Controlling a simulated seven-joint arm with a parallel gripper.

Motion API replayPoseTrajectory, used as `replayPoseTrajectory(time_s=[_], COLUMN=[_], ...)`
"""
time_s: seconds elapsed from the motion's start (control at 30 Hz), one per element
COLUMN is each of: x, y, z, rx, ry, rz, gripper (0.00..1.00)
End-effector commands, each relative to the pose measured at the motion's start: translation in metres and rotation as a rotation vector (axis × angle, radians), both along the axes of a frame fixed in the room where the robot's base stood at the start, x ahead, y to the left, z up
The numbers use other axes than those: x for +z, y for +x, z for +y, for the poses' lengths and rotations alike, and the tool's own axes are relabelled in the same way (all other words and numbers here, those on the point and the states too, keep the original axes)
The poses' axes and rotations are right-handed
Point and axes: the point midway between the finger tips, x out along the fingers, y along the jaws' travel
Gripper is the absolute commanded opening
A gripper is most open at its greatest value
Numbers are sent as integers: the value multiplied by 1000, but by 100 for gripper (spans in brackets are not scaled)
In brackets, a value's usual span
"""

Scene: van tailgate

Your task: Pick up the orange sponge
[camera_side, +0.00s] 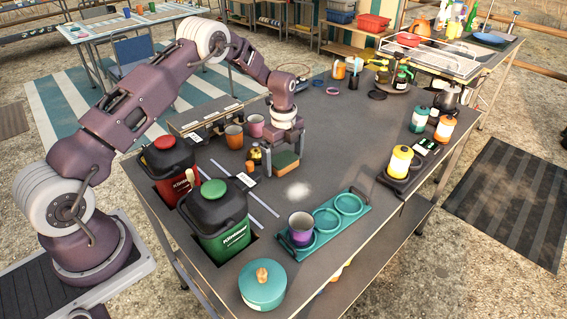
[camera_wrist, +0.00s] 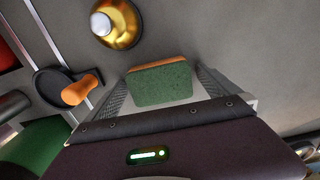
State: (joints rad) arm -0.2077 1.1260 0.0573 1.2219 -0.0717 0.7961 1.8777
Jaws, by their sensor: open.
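The orange sponge (camera_side: 286,162) has a green scouring face and an orange body. In the side view it is at my gripper (camera_side: 283,155), near the middle of the dark table. In the wrist view the sponge (camera_wrist: 160,85) shows its green face, with a thin orange strip along its far edge. My gripper's two grey ribbed fingers (camera_wrist: 162,94) stand to the left and right of it. My gripper is open, with the sponge between or just beyond the fingers. I cannot tell whether either finger touches it.
A white powder patch (camera_side: 298,191) lies in front. A teal tray (camera_side: 327,219) with a purple cup (camera_side: 301,229) is nearer the front edge.

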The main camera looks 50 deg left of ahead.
Motion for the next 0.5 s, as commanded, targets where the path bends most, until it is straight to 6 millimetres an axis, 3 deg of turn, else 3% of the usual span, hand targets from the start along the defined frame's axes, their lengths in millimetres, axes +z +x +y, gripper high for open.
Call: replayPoseTrajectory(time_s=[0.1,0.4,0.5], x=[0,1,1], y=[0,0,0], z=[0,0,0], rx=[0,0,1], ry=[0,0,0], rz=[0,-1,-1], gripper=[96,39,39])
